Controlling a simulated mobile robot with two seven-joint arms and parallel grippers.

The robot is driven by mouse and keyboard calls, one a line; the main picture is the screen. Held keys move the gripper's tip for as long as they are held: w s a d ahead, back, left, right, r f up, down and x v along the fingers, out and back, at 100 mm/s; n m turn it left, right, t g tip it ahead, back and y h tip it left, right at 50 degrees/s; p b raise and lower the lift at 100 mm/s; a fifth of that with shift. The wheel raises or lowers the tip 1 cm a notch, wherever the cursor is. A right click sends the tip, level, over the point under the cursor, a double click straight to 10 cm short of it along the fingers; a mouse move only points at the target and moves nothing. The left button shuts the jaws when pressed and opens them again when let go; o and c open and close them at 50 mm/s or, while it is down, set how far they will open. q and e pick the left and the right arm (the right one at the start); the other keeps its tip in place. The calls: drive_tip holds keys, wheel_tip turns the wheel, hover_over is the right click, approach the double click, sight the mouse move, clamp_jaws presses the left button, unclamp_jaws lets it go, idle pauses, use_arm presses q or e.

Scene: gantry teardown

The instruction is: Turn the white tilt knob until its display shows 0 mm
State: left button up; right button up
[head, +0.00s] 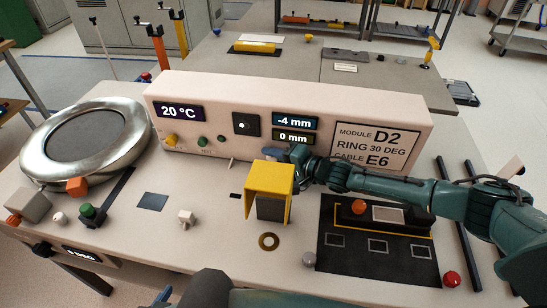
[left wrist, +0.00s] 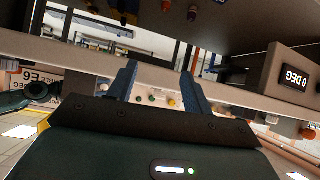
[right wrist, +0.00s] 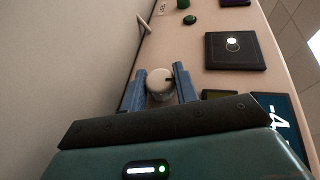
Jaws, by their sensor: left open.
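The white knob (right wrist: 160,84) sits on the pale console panel, between the blue fingers of my right gripper (right wrist: 160,74). Both fingers appear to touch its sides. In the head view my right gripper (head: 290,154) is at the panel's right half and hides the knob. The upper display (head: 296,122) reads -4 mm and the lower display (head: 293,137) reads 0 mm. Which one belongs to the knob is not marked legibly. My left gripper (left wrist: 160,82) is open and empty near the console's front edge; only a fingertip shows low in the head view.
A yellow bracket (head: 270,178) stands just in front of my right gripper. A black tray (head: 335,262) lies under my right forearm. A metal ring (head: 50,170) is at the left. A 20 °C display (head: 180,111) and a black square switch (head: 245,124) are on the panel.

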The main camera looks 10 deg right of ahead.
drive_tip(key=c, duration=0.4)
drive_tip(key=shift+f+t+y+b, duration=0.3)
drive_tip(key=shift+b, duration=0.6)
drive_tip(key=shift+c, duration=0.2)
drive_tip(key=shift+b, duration=0.35)
drive_tip(key=shift+r+y, duration=0.25)
drive_tip(key=shift+y, duration=0.05)
drive_tip(key=o, duration=0.7)
drive_tip(key=shift+o, duration=1.4)
use_arm(q)
drive_tip(key=shift+d+f, duration=0.25)
drive_tip(key=shift+d, duration=0.1)
drive_tip(key=shift+w, duration=0.1)
